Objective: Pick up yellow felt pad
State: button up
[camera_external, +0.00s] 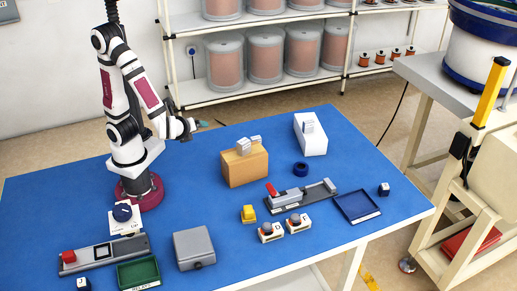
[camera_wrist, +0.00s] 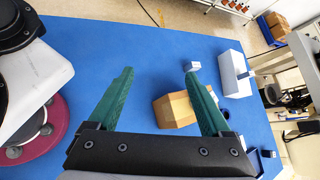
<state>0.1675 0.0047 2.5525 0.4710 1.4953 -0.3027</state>
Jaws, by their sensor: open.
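The only small yellow thing I see is a yellow piece (camera_external: 248,214) on the blue table in the external view, left of two small white boxes with grey buttons. It is too small to tell whether it is felt. My gripper (camera_external: 203,123) is raised at the back of the table, well apart from the yellow piece. In the wrist view, my gripper (camera_wrist: 159,73) has its two green fingers wide apart with nothing held between them. The yellow piece is not seen in the wrist view.
A tan block (camera_external: 244,168) and a white box (camera_external: 312,146) stand at the back right of the table. A grey box (camera_external: 193,248), a green tray (camera_external: 138,272), a blue tray (camera_external: 358,206) and a grey fixture with a red handle (camera_external: 300,195) surround the yellow piece.

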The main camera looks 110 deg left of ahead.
jog(key=w+a+f+m+t+y, duration=0.1)
jog(key=w+m+t+y, duration=0.35)
jog(key=w, duration=0.25)
jog(key=m+t+h, duration=0.3)
jog(key=m+t, duration=0.5)
jog(key=m, duration=0.2)
send_over(245, 209)
jog(key=s+a, duration=0.4)
jog(key=s, duration=0.1)
notch_tip(245, 209, down, 9)
jog(key=d+f+m+h, duration=0.1)
jog(key=d+f, duration=0.1)
jog(key=w+d+f+m+t+h, duration=0.1)
jog(key=d+f+m+h, duration=0.1)
jog(key=f, duration=0.1)
jog(key=d+f+m+h, duration=0.1)
jog(key=d+f+h, duration=0.1)
jog(key=shift+w+d+f+m+t, duration=0.1)
jog(key=shift+w+f+m+t, duration=0.05)
jog(key=shift+f+m+t, duration=0.15)
jog(key=x, duration=0.7)
jog(key=shift+r, duration=0.1)
grip_shut()
